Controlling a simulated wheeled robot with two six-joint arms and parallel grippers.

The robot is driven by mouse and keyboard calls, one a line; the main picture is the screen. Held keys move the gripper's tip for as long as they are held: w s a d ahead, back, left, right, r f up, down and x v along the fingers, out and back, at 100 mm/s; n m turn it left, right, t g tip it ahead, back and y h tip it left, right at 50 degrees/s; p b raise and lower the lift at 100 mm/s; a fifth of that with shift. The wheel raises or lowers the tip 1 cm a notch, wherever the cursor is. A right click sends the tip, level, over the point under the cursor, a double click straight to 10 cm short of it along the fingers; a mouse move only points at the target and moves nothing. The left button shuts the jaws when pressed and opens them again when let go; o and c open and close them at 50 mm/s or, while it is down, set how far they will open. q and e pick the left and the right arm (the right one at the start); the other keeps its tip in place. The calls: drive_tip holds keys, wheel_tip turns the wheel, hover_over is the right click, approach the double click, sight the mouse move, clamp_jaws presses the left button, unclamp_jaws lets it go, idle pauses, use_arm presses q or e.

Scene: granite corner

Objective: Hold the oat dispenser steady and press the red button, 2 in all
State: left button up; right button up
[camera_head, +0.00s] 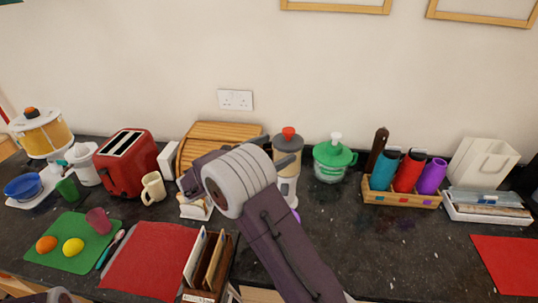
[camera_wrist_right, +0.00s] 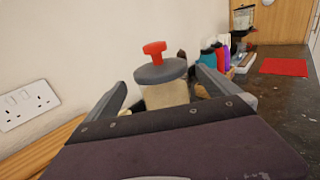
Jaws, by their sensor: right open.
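The oat dispenser (camera_head: 287,185) stands upright on the counter near the middle of the head view, with a pale body, grey lid and red button (camera_head: 289,133) on top. My right gripper (camera_head: 262,152) is beside it and partly hides it. In the right wrist view the dispenser's pale body (camera_wrist_right: 166,95) shows between the open fingers of my right gripper (camera_wrist_right: 163,85), with the red button (camera_wrist_right: 155,49) above them. I cannot tell whether a finger touches it. Its lower part is hidden in the wrist view. My left gripper's fingers do not show.
A green-lidded container (camera_head: 333,160) stands close right of the dispenser. A wooden bread box (camera_head: 218,137) is behind my right wrist. A letter rack (camera_head: 206,268) stands at the front. A bottle crate (camera_head: 400,197) is further right. The counter at front right of centre is clear.

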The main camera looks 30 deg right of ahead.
sight(295, 140)
drive_tip(key=d, duration=0.2)
drive_tip(key=d+p, duration=0.1)
drive_tip(key=d, duration=0.5)
drive_tip(key=shift+w, duration=0.3)
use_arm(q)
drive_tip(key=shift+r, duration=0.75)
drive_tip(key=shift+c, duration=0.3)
use_arm(e)
drive_tip(key=c, duration=2)
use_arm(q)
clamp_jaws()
use_arm(e)
drive_tip(key=shift+o, duration=0.2)
